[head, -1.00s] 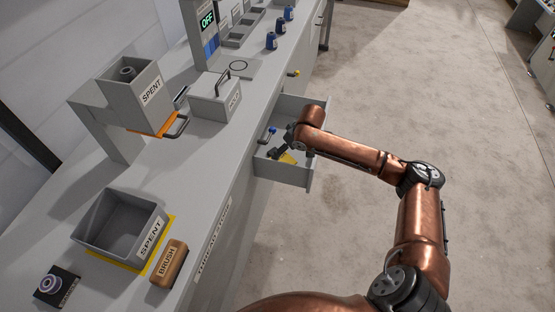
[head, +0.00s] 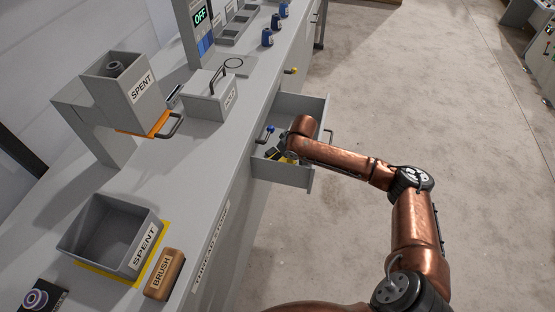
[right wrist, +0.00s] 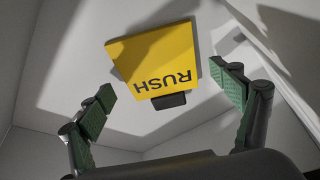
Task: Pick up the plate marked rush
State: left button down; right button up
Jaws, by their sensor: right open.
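The yellow plate marked RUSH (right wrist: 155,55) lies on the floor of an open drawer in the right wrist view, its lettering upside down, with a dark tab (right wrist: 169,101) on its near edge. My right gripper (right wrist: 172,95) is open, its green-padded fingers on either side of the tab and apart from the plate. In the head view my right arm reaches into the open drawer (head: 284,174), and the wrist hides most of the plate; a bit of yellow shows beneath it. My left gripper is not in view.
The drawer walls stand close around my right gripper. On the counter are a SPENT bin (head: 112,232), a brush (head: 165,274) and a lidded box (head: 211,96).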

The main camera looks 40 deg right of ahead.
jog(key=shift+f+p, duration=0.1)
jog(key=shift+p, duration=0.25)
dwell(0.5)
jog(key=c, duration=1.3)
